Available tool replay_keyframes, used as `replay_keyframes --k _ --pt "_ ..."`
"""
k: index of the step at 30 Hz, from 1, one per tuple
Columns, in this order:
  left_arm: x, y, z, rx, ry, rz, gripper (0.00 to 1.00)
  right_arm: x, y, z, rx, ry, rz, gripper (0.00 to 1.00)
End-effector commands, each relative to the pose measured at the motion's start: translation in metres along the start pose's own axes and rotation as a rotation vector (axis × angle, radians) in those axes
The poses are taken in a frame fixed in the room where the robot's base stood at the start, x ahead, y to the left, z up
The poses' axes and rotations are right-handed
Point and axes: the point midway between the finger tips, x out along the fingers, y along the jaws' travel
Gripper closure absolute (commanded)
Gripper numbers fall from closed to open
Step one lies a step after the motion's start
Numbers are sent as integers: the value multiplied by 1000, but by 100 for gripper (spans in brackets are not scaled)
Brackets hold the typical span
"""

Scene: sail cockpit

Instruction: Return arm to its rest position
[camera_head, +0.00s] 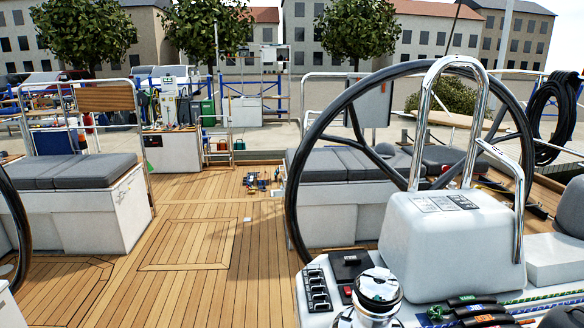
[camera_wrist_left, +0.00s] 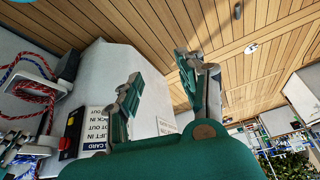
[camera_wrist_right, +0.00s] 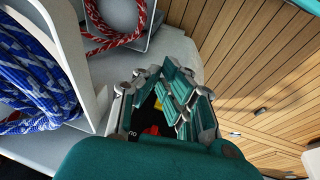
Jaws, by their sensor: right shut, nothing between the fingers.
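Neither of my arms shows in the head view. In the left wrist view my left gripper (camera_wrist_left: 158,90) has its two green and grey fingers spread apart, with nothing between them. Behind its fingers are a white console wall (camera_wrist_left: 105,62) and the teak deck (camera_wrist_left: 255,25). In the right wrist view my right gripper (camera_wrist_right: 172,92) has its fingers drawn together and holds nothing. A small red and yellow part shows behind these fingers, mostly hidden.
Coiled blue rope (camera_wrist_right: 35,75) and red rope (camera_wrist_right: 125,28) lie beside my right gripper. Red and blue rope (camera_wrist_left: 32,85) hangs left of my left gripper. A steering wheel (camera_head: 297,150), white pedestal (camera_head: 440,240) and winch (camera_head: 377,290) stand at right; open deck (camera_head: 190,240) lies left of them.

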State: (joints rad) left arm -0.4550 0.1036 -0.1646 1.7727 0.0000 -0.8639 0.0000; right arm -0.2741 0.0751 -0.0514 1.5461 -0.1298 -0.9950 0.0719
Motion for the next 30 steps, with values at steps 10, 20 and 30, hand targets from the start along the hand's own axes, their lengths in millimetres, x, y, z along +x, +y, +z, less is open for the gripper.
replay_keyframes --k 10,20,30 --pt "111 4 212 12 -246 8 60 102 -64 200 -116 -129 -139 100" --pt "112 4 316 20 -349 10 60 109 -72 302 -145 -173 -175 100" --pt "112 4 318 20 -350 10 60 109 -72 304 -146 -173 -176 100"
